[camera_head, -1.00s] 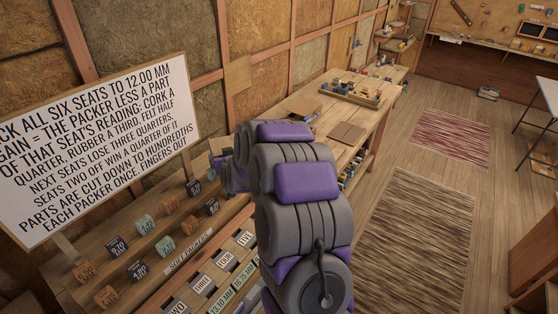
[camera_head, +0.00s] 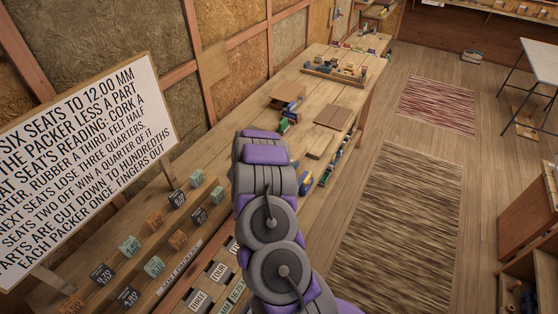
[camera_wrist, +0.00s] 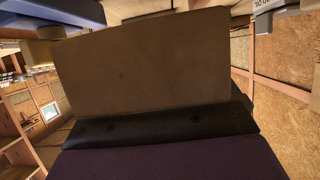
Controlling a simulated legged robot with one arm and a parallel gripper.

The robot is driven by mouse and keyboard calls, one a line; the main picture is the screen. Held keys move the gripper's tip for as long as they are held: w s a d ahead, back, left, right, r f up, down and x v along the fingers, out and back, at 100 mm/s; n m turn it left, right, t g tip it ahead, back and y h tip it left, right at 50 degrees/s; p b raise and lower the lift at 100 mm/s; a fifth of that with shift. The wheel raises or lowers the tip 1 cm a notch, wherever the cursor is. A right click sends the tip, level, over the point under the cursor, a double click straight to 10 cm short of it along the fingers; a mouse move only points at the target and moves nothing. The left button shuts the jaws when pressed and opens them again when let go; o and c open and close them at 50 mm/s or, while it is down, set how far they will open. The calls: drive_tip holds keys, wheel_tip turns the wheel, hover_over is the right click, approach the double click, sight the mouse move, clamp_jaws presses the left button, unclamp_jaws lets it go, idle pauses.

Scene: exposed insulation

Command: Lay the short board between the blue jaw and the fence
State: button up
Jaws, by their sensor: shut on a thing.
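In the wrist view a flat brown board (camera_wrist: 150,62), which I take to be the short board, stands against the dark edge of my gripper (camera_wrist: 160,122), which is shut on it. In the head view small blue and green pieces (camera_head: 289,112) sit on the bench beyond my arm. I cannot tell which part is the fence.
The long wooden bench (camera_head: 237,122) runs along the insulated wall. A brown panel (camera_head: 333,117) and a tray of parts (camera_head: 334,75) lie on it. A lettered sign (camera_head: 85,160) and rows of marked blocks (camera_head: 130,245) stand at left. Floor with rugs (camera_head: 405,225) is open at right.

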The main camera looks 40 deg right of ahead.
drive_tip(key=shift+w+f, duration=0.1)
drive_tip(key=shift+f, duration=0.3)
drive_tip(key=a+b, duration=0.1)
drive_tip(key=a, duration=0.1)
drive_tip(key=a+f+b, duration=0.1)
drive_tip(key=shift+a+f, duration=0.2)
drive_tip(key=shift+a, duration=0.15)
drive_tip(key=f+b, duration=0.1)
drive_tip(key=d+f+b, duration=0.1)
drive_tip(key=f, duration=0.1)
drive_tip(key=shift+f, duration=0.2)
drive_tip(key=shift+d+f+b, duration=0.15)
drive_tip(key=shift+d+b, duration=0.15)
drive_tip(key=shift+a+r, duration=0.2)
drive_tip(key=shift+a, duration=0.2)
